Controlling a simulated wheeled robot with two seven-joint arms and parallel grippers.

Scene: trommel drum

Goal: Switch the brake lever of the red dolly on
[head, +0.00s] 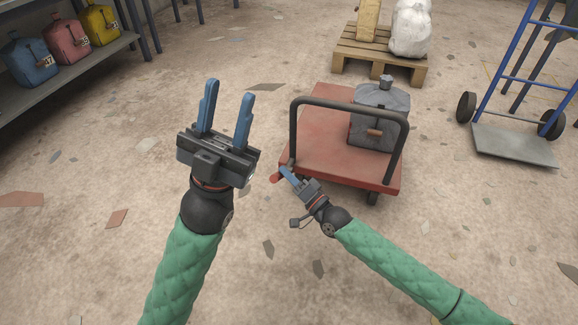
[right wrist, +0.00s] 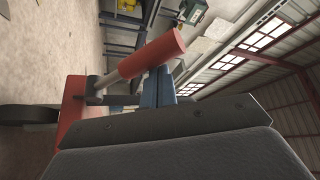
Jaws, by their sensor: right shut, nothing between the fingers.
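The red dolly (head: 325,140) stands on the floor right of centre, with a dark push handle (head: 350,104) at its near side. Its brake lever (head: 275,178) has a red grip and sticks out at the dolly's near left corner. In the right wrist view the lever's red grip (right wrist: 152,52) sits on a thin grey rod. My right gripper (head: 285,171) is shut and empty beside the lever; its blue fingers (right wrist: 158,86) appear close to the grip, and I cannot tell whether they touch. My left gripper (head: 229,96) is open and empty, raised left of the dolly.
A grey canister (head: 378,120) stands on the dolly. Behind is a wooden pallet (head: 385,60) with a white sack (head: 410,30). A blue hand truck (head: 515,140) stands at right. A shelf (head: 75,70) at upper left holds coloured jugs. The floor left of the dolly is mostly clear.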

